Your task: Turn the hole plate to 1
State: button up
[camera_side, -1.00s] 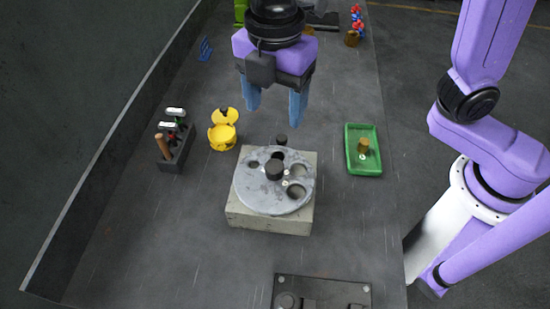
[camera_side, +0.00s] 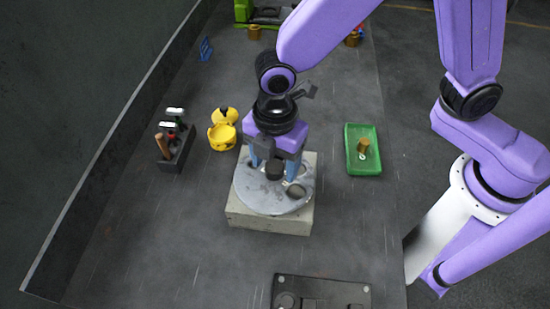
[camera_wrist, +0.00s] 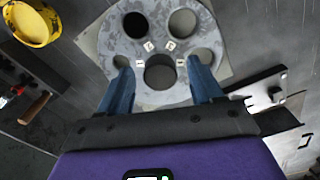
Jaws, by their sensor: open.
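The hole plate (camera_side: 262,196) is a round, worn grey metal disc with several holes of different sizes, lying flat on a pale concrete block (camera_side: 270,223). A dark round knob (camera_side: 274,172) stands at its middle. My gripper (camera_side: 274,170) is low over the plate, pointing down. In the wrist view, its blue fingers (camera_wrist: 160,78) are open, one on each side of the knob, with gaps visible. The far part of the plate is hidden behind my gripper in the side view.
A yellow lidded pot (camera_side: 222,135) and a tool rack (camera_side: 174,148) stand to the left. A green tray (camera_side: 363,162) with a brass-coloured piece lies to the right. A dark flat fixture (camera_side: 322,292) is at the front edge.

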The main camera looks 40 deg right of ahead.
grip_shut()
jog(key=shift+m, duration=0.3)
jog(key=m, duration=0.5)
jog(key=shift+m, duration=0.3)
jog(key=m, duration=0.5)
jog(key=shift+s+m, duration=0.1)
jog(key=shift+m, duration=0.2)
dwell(0.4)
grip_release()
